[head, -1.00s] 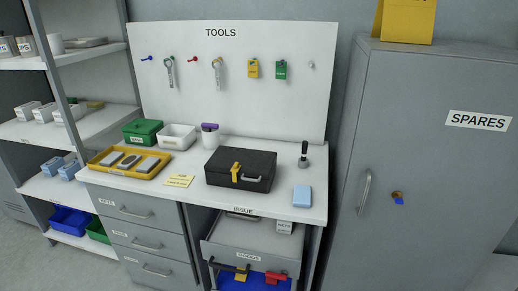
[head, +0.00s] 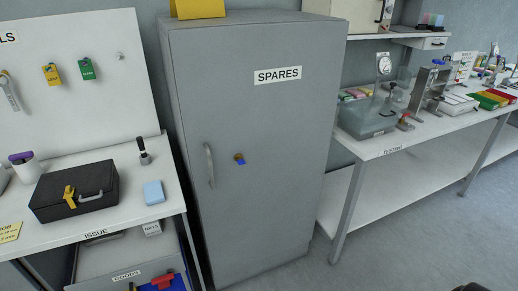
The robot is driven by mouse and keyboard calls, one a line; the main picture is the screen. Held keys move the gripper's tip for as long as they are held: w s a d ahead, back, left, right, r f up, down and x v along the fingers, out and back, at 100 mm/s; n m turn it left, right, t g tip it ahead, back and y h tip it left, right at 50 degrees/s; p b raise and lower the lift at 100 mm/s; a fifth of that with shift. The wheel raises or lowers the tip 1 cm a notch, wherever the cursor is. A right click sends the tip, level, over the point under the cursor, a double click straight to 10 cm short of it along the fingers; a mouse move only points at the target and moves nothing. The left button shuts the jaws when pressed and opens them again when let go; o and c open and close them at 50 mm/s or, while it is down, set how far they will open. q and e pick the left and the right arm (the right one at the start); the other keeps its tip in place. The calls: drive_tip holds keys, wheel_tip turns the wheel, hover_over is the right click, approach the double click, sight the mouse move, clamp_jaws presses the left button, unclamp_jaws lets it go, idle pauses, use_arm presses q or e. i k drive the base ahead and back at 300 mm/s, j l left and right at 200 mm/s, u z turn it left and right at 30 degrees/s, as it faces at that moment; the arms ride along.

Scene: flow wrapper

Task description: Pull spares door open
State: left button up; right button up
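The grey spares cabinet (head: 290,140) stands in the middle of the head view, with a SPARES label (head: 278,75) high on its door. The door looks shut, flush with the cabinet front. A vertical silver handle (head: 209,165) sits on the left part of the door. To its right is a brass lock (head: 239,157) with a blue piece at it, perhaps a key or tag. Neither of my grippers can be made out in this view.
The issue bench (head: 130,215) stands left of the cabinet, with a black case (head: 75,190) on top and an open goods drawer (head: 125,275) below. The testing bench (head: 385,147) stands to the right. Floor (head: 400,255) shows clear at the lower right. A small dark shape at the bottom right edge is unclear.

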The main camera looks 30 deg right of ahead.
sight(264, 96)
drive_tip(key=z, duration=1)
